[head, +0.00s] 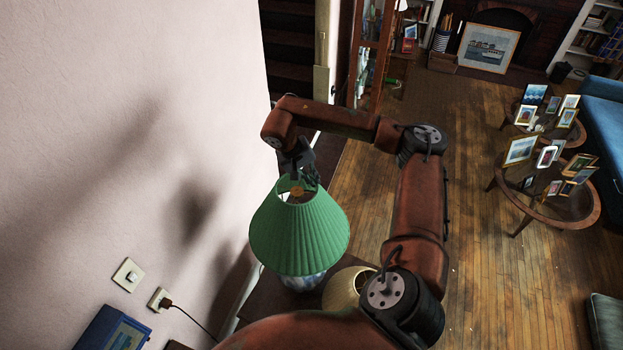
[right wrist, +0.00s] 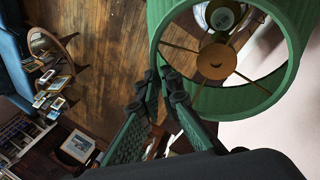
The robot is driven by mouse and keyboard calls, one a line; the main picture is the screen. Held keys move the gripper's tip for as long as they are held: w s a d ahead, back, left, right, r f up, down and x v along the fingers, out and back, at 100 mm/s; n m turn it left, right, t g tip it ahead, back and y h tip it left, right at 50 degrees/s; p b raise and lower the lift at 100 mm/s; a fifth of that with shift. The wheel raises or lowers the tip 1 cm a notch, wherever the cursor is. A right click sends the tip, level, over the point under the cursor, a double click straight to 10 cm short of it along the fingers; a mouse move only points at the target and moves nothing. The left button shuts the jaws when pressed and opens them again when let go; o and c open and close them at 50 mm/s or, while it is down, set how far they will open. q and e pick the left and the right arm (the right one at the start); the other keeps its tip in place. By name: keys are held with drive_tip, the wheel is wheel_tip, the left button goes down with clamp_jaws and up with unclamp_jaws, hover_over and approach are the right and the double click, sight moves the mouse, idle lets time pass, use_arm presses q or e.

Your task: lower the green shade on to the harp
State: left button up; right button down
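The green pleated shade (head: 298,235) stands over a pale blue-white lamp base (head: 302,282), of which only a low part shows. My right gripper (head: 304,178) is at the shade's top rim. In the right wrist view, its fingers (right wrist: 162,82) close together on the edge of the green shade (right wrist: 178,88). Through the shade's top opening I see a brass hub (right wrist: 215,62) with spokes, and a pale round lamp part (right wrist: 222,16) beyond, off-centre from the hub. I cannot make out the harp clearly or tell whether the shade touches it. My left gripper is not in view.
A cream rounded object (head: 346,287) stands just right of the shade, on a dark table (head: 262,300). The pale wall (head: 150,150) is close on the left, with a plugged-in cord (head: 190,320). A blue framed item (head: 112,330) is at bottom left.

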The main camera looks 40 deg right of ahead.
wheel_tip(320, 180, down, 5)
drive_tip(key=b, duration=0.3)
drive_tip(key=shift+w, duration=0.15)
drive_tip(key=shift+f, duration=0.15)
idle(1.1)
drive_tip(key=shift+f+b, duration=0.55)
drive_tip(key=shift+f, duration=0.4)
drive_tip(key=c, duration=2.1)
unclamp_jaws()
drive_tip(key=shift+a+r, duration=0.1)
drive_tip(key=v, duration=1.2)
